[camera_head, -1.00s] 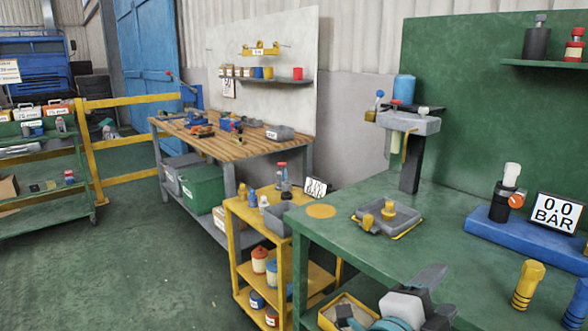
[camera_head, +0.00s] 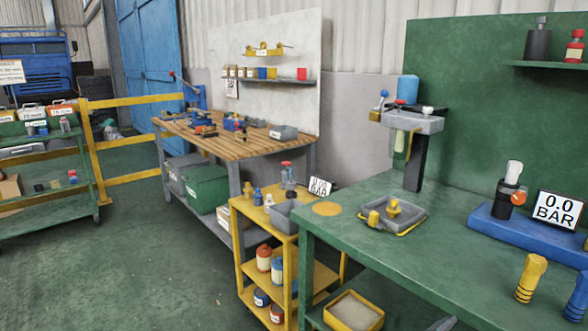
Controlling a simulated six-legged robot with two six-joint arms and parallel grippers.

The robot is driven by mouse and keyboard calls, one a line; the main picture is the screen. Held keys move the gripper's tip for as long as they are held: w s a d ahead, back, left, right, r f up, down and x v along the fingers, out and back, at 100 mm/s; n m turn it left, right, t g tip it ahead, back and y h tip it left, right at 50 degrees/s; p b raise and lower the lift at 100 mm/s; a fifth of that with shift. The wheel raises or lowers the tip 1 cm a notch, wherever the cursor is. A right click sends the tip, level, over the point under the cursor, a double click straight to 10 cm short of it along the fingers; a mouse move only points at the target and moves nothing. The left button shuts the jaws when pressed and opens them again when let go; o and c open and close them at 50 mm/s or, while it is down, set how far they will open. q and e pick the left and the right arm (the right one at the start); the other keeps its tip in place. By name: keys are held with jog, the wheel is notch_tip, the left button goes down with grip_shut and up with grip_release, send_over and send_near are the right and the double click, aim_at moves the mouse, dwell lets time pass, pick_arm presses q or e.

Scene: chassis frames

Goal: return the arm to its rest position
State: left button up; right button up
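Only a small grey sliver of my own arm shows at the bottom edge of the head view, right of centre. It lies in front of the green workbench (camera_head: 400,262). Which part of the arm it is cannot be made out clearly. Neither gripper's fingers are in view, so what they hold or how they stand is hidden.
A grey tray (camera_head: 412,223) with yellow parts and a gauge sign (camera_head: 558,209) stand on the bench. A yellow cart (camera_head: 248,270) is at its left. Open green floor lies further left.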

notch_tip(320, 180, down, 13)
jog(key=n+y, duration=0.4)
jog(key=n, duration=0.1)
jog(key=s+a+f+n+g+y, duration=0.1)
jog(key=s+a+f+n+y, duration=0.25)
jog(key=f, duration=0.45)
jog(key=s+a+f+n+g+y, duration=0.2)
jog(key=s+a+f+y, duration=0.15)
jog(key=f, duration=0.55)
jog(key=s+a+f+n+g+y, duration=0.25)
jog(key=s+a, duration=0.25)
jog(key=s, duration=0.3)
jog(key=s+a+f+n+g+y, duration=0.1)
jog(key=s+a+n+g+y, duration=0.3)
jog(key=s+a, duration=0.25)
pick_arm(q)
notch_tip(320, 180, up, 16)
jog(key=p, duration=1.6)
pick_arm(e)
notch_tip(320, 180, up, 16)
jog(key=shift+d+f, duration=0.25)
jog(key=shift+d, duration=0.1)
